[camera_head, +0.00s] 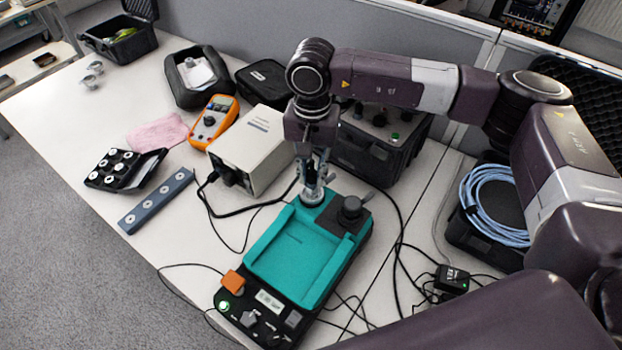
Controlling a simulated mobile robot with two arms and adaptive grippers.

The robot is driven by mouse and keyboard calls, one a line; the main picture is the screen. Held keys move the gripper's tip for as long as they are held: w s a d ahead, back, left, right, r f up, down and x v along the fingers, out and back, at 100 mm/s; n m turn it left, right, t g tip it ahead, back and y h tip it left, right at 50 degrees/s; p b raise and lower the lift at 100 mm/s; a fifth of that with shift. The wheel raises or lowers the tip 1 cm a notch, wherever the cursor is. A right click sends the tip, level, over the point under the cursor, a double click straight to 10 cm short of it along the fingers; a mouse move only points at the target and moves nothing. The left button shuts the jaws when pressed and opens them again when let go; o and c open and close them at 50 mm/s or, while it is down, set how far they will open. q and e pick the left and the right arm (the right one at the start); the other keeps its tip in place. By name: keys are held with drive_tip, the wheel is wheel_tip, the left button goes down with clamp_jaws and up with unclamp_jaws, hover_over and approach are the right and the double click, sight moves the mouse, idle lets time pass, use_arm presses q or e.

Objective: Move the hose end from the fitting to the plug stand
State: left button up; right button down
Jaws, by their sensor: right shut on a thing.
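My right gripper (315,182) comes down from above at the back edge of a teal-topped black device (292,252). It is shut on a small silver part (313,197) there; the fingers hide most of it, and I cannot tell whether it is the hose end or still touches the device. A black round knob-like piece (352,211) stands just right of the gripper. A blue-grey bar with several white round spots (157,201) lies to the left. My left gripper is not in view.
A beige box (252,150) with a black cable stands close left of the gripper, and a black case (378,148) behind it. An orange multimeter (213,122), pink cloth (158,132) and black tray of weights (122,168) lie left. Coiled blue cable (497,205) is at right.

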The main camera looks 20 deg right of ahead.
sight(311, 172)
drive_tip(key=shift+n+b, duration=2)
drive_tip(key=shift+n, duration=0.8)
drive_tip(key=shift+r+b, duration=0.35)
drive_tip(key=shift+r, duration=0.4)
idle(1.2)
drive_tip(key=shift+r, duration=0.1)
drive_tip(key=shift+r+p, duration=0.7)
drive_tip(key=shift+r, duration=1)
